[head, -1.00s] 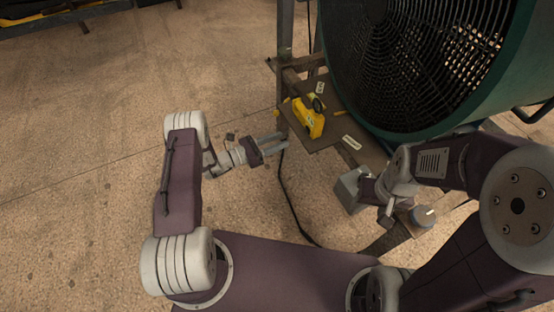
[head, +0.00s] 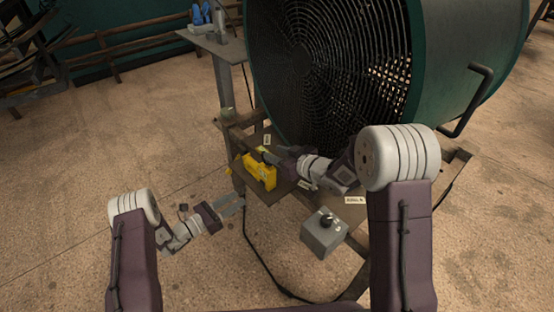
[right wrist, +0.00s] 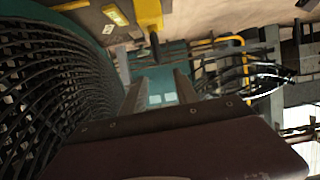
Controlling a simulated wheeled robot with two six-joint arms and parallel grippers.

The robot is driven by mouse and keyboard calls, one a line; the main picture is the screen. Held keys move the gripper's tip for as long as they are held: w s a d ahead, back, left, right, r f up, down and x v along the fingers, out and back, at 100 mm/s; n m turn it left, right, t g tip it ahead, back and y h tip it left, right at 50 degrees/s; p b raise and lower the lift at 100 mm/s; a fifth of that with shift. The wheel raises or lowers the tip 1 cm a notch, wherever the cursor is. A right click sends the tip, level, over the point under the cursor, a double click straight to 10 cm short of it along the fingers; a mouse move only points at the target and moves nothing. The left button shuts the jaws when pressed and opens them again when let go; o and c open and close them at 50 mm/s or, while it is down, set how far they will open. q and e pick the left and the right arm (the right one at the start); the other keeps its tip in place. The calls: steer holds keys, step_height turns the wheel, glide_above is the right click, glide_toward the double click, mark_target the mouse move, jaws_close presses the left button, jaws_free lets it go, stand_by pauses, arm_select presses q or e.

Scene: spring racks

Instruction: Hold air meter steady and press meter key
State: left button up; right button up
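The yellow air meter (head: 262,172) lies on the small brown shelf at the foot of the big fan. A yellow body, likely the same meter, shows at the top edge of the right wrist view (right wrist: 148,14). My right gripper (head: 268,154) is just above and beside the meter in the head view and covers part of its upper end. In the right wrist view its two fingers (right wrist: 158,90) stand apart with nothing between them. I cannot tell whether it touches the meter. My left gripper (head: 232,204) is open and empty, low and left of the shelf. The meter's key is too small to make out.
The green fan (head: 420,75) with its black grille stands right behind the shelf. A grey box with a black knob (head: 322,236) is at the shelf's front right. A dark cable (head: 258,262) hangs to the floor. The floor at left is clear.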

mark_target(262, 162)
steer(key=x, duration=0.3)
steer(key=f+x, duration=0.1)
steer(key=x, duration=0.2)
steer(key=f+x, duration=0.1)
steer(key=x, duration=0.2)
steer(key=shift+s+d+f, duration=0.1)
steer(key=shift+s, duration=0.15)
jaws_close()
stand_by(3.4)
arm_select(q)
jaws_close()
stand_by(1.8)
